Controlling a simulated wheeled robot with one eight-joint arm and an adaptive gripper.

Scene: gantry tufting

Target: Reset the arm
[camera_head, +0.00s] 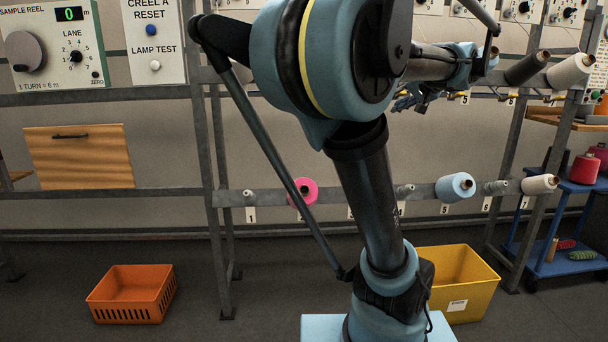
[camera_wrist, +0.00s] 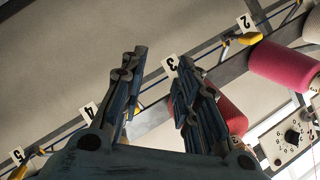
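My arm (camera_head: 370,190) rises from its light blue base in the middle of the head view, and its upper joint covers part of the creel behind. My gripper (camera_head: 415,98) shows small and dark at the upper right of the arm, near the upper creel rail. In the wrist view my gripper (camera_wrist: 160,60) has its two fingers apart, with nothing seen between them. Behind the fingers are the number 3 tag (camera_wrist: 171,65) and a red spool (camera_wrist: 218,105), partly hidden by the right finger. I cannot tell whether a finger touches the spool.
The creel frame (camera_head: 215,150) carries a pink spool (camera_head: 303,192), a blue spool (camera_head: 455,187) and white spools (camera_head: 570,72). An orange crate (camera_head: 130,295) and a yellow bin (camera_head: 470,283) stand on the floor. A blue cart (camera_head: 565,262) is at right. Floor between crate and base is clear.

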